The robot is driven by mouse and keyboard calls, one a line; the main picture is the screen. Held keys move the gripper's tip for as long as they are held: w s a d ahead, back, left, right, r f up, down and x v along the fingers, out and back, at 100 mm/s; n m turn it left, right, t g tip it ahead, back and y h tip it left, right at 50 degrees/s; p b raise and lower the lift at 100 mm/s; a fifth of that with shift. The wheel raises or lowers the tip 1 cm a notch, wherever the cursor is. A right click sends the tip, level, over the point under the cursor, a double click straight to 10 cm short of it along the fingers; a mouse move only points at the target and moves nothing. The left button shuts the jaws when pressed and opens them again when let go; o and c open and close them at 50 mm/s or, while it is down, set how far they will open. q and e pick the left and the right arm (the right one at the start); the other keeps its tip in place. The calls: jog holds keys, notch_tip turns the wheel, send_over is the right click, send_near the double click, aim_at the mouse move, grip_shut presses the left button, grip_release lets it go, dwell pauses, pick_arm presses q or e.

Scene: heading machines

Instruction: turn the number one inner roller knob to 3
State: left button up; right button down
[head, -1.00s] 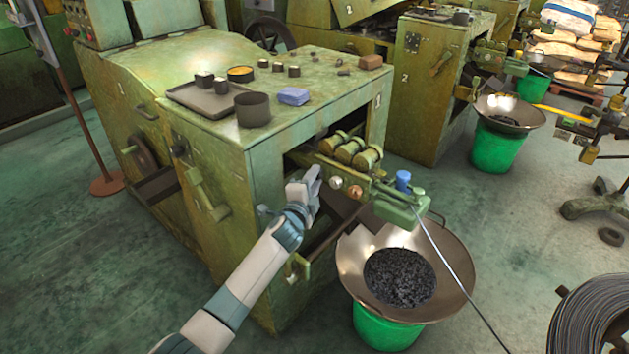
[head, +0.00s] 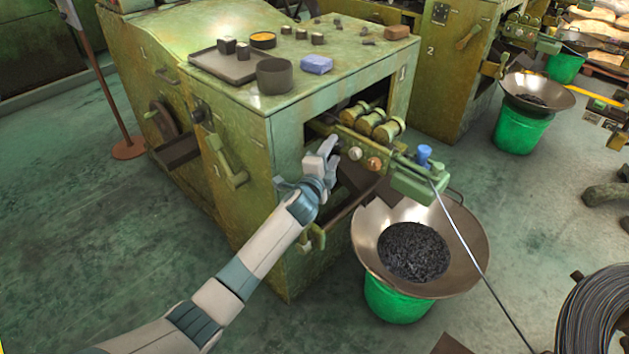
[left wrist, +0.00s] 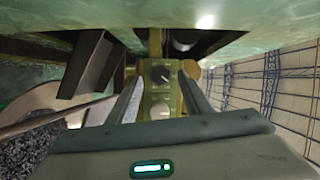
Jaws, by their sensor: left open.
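The number one machine (head: 240,125) is green, with a roller head that carries several brass rollers (head: 371,124). Below the rollers, a silver knob (head: 355,153) and a copper knob (head: 375,164) show on the front plate. My left gripper (head: 331,150) is just left of the silver knob, in front of the machine's opening. Contact cannot be told, and the dial marks are too small to read.
A metal bowl of dark pieces (head: 413,252) rests on a green bucket (head: 398,302) below the head. A green block with a blue cap (head: 424,155) and a thin rod (head: 470,245) stick out to the right. A tray (head: 240,65) and containers stand on top.

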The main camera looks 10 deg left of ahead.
pick_arm(q)
jog(key=v, duration=1.5)
jog(key=shift+s, duration=0.4)
jog(key=shift+s+f, duration=0.1)
jog(key=shift+f, duration=0.05)
